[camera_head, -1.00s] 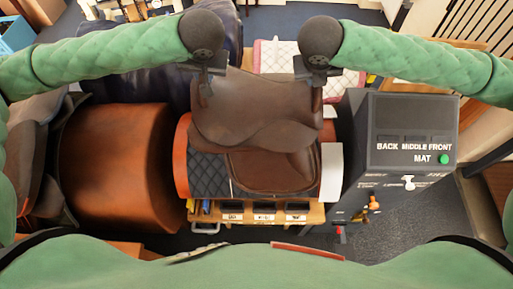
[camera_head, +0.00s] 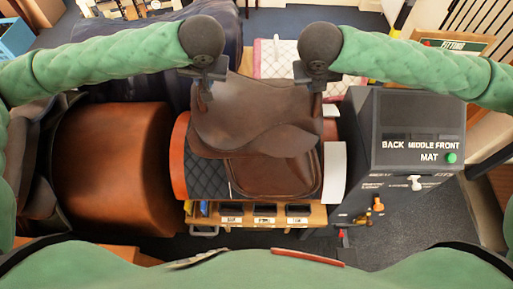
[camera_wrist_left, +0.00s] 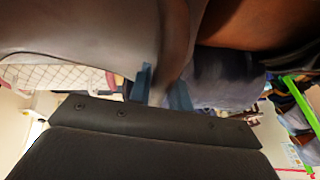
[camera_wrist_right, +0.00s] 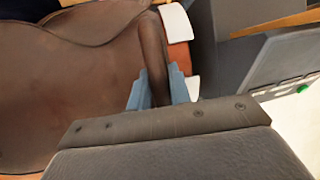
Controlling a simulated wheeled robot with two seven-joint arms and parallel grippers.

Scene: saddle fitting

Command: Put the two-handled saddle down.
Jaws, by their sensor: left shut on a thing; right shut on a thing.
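The brown leather saddle (camera_head: 250,135) is in the middle of the head view, above a dark quilted mat (camera_head: 206,175) on a stand. Whether its underside touches the mat cannot be told from above. My left gripper (camera_head: 206,98) is shut on the saddle's left end. My right gripper (camera_head: 317,98) is shut on its right end. The left wrist view shows the left fingers (camera_wrist_left: 163,88) around a brown handle-like strip; the right wrist view shows the right fingers (camera_wrist_right: 157,92) around a similar strip. The saddle looks roughly level.
A dark control box (camera_head: 415,140) marked BACK, MIDDLE, FRONT and MAT, with a green light, stands right of the stand. A large brown leather barrel (camera_head: 115,160) is at left. A wooden rack with labelled bins (camera_head: 265,215) is at the front. A pink-edged white quilted pad (camera_head: 275,58) lies behind.

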